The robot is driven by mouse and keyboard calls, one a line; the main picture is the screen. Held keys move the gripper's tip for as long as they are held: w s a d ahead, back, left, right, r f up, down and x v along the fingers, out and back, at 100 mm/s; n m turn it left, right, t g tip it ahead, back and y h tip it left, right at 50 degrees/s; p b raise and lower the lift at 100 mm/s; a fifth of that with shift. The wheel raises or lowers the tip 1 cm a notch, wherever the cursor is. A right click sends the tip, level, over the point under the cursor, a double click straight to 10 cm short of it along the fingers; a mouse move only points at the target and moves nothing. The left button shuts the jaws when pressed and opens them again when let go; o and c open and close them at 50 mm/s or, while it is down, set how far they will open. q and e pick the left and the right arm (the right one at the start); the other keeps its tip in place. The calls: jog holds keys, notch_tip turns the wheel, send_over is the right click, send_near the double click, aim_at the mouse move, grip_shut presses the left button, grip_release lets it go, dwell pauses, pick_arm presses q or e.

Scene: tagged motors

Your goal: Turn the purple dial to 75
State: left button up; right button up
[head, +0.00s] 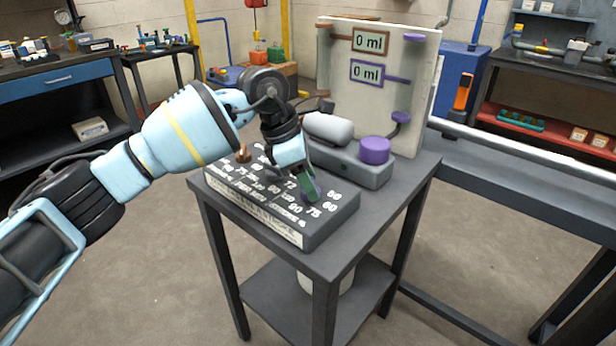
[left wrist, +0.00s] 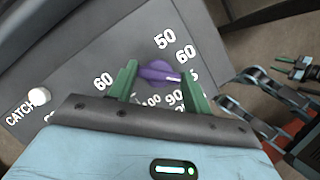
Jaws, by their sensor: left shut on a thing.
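The purple dial (left wrist: 158,73) sits on the dark sloped panel (head: 280,225) of a small table. My left gripper (head: 309,190) reaches down onto the dial in the head view and hides most of it. In the left wrist view, the two green fingers of my left gripper (left wrist: 161,85) are shut on the dial from both sides. The dial's white pointer mark points right, toward a number partly hidden by the right finger; 60 lies above it and 90 below. The exact reading is unclear. A small dark part with green tips, possibly my right gripper (left wrist: 296,69), shows far right.
A brown dial (head: 243,154) sits on the panel's far left. Behind stand a grey box with a purple cap (head: 375,150) and a pale board (head: 400,80) with two signs reading 0 ml. A white button (left wrist: 40,96) marked CATCH is on the panel. A rail (head: 530,150) runs at right.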

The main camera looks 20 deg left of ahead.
aim_at(293, 197)
pick_arm(q)
jog(key=shift+r, duration=0.15)
jog(key=o, duration=1)
jog(key=v, duration=0.7)
jog(key=shift+s+a+r, duration=0.1)
jog(key=shift+a+r, duration=0.05)
jog(key=shift+r, duration=0.15)
jog(key=shift+f, duration=0.1)
